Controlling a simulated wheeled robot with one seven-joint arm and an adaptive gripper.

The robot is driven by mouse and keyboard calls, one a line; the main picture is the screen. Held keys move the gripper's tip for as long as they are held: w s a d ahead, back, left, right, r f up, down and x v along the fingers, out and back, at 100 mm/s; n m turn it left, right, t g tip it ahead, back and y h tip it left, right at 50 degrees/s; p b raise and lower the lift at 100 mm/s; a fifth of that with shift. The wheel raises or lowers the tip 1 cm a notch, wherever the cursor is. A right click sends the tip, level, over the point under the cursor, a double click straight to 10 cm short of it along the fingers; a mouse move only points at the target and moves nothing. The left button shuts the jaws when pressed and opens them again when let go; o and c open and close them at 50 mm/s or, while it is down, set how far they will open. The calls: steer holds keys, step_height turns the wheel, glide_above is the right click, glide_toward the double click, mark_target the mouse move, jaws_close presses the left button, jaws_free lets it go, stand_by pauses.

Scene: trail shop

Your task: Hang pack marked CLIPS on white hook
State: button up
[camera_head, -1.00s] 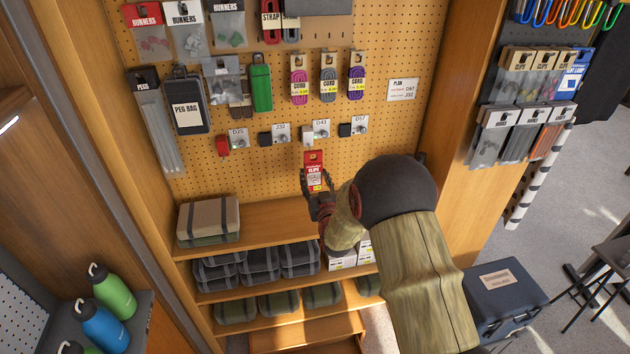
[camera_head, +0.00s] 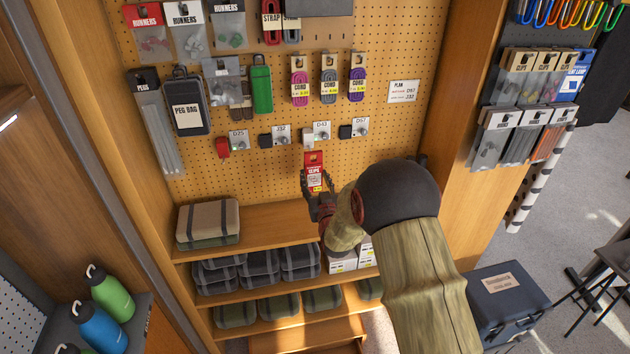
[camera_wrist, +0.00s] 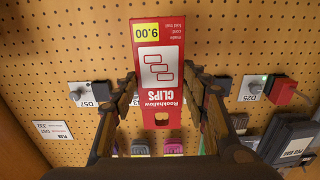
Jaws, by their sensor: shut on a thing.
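My gripper (camera_head: 316,188) is shut on the red CLIPS pack (camera_head: 314,170) and holds it upright in front of the pegboard. In the wrist view the pack (camera_wrist: 158,70) appears upside down between the two fingers, its yellow price tag at the top and a hang slot at the bottom. The white hook block (camera_head: 308,139), beside the D43 tag (camera_head: 321,131), is just above the pack's top in the head view. In the wrist view the white hook is hidden, seemingly behind the pack. The pack appears apart from the hook.
A red block (camera_head: 222,147) by D25 and dark blocks by J32 (camera_head: 265,140) and D57 (camera_head: 345,131) flank the white one. Cord packs (camera_head: 328,83) hang above. A plan card (camera_head: 403,91) is at right. A wooden shelf (camera_head: 275,215) lies below.

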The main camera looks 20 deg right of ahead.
steer(key=shift+w, duration=0.2)
steer(key=shift+w+d+b, duration=0.2)
steer(key=shift+w+b, duration=0.4)
steer(key=shift+w, duration=0.15)
steer(key=shift+w+d+b, duration=0.15)
steer(key=shift+w+b, duration=0.45)
steer(key=shift+w, duration=0.15)
steer(key=shift+w+d+f+b, duration=0.1)
steer(key=shift+w+f+b, duration=0.1)
steer(key=shift+w+b, duration=0.4)
steer(key=shift+f+b, duration=0.35)
steer(key=shift+b, duration=0.45)
stand_by(0.6)
steer(key=o, duration=1.3)
steer(key=shift+c, duration=0.2)
steer(key=shift+s, duration=0.1)
